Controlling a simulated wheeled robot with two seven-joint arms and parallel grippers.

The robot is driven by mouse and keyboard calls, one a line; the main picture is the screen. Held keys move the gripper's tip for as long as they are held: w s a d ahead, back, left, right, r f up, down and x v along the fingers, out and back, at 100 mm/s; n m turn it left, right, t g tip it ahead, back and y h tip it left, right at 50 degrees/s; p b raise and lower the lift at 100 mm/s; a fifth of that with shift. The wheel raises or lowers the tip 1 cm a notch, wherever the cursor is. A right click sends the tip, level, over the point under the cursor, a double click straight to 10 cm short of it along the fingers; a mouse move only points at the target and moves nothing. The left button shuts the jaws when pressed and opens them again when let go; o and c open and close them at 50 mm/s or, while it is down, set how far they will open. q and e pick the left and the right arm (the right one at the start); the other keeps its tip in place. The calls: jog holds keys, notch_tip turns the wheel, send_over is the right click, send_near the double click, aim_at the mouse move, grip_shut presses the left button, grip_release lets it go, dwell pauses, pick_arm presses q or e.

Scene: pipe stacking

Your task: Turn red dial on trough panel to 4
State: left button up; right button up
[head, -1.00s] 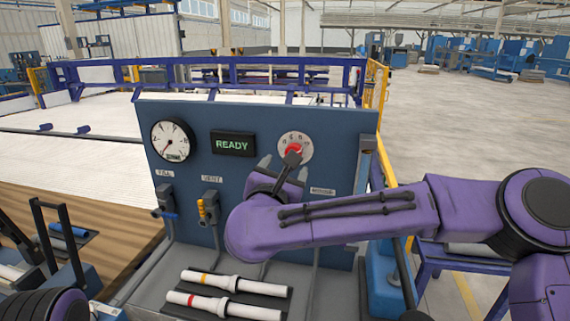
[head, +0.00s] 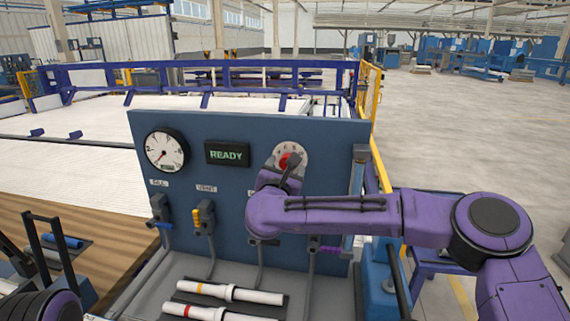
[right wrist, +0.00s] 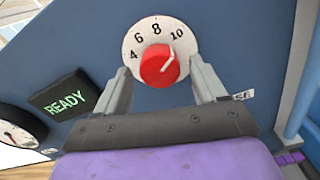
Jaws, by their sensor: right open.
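The red dial (right wrist: 153,72) sits on a white round plate numbered 4, 6, 8 and 10 in the right wrist view. Its white pointer slants up and right, toward the 10. In the head view the dial (head: 285,159) is at the upper right of the blue trough panel (head: 232,123), partly hidden by my right gripper (head: 290,170). In the right wrist view that gripper (right wrist: 160,72) is open, with one finger at each lower side of the dial and nothing held. Contact with the dial cannot be told. Only part of my left arm shows at the lower left.
A READY display (head: 228,154) and a gauge (head: 166,150) are left of the dial. Two valves, one with a blue handle and one with a yellow handle (head: 204,218), stick out below. White pipes (head: 230,293) lie on the bench in front.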

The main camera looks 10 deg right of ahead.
jog(key=shift+c, duration=0.4)
jog(key=c, duration=1)
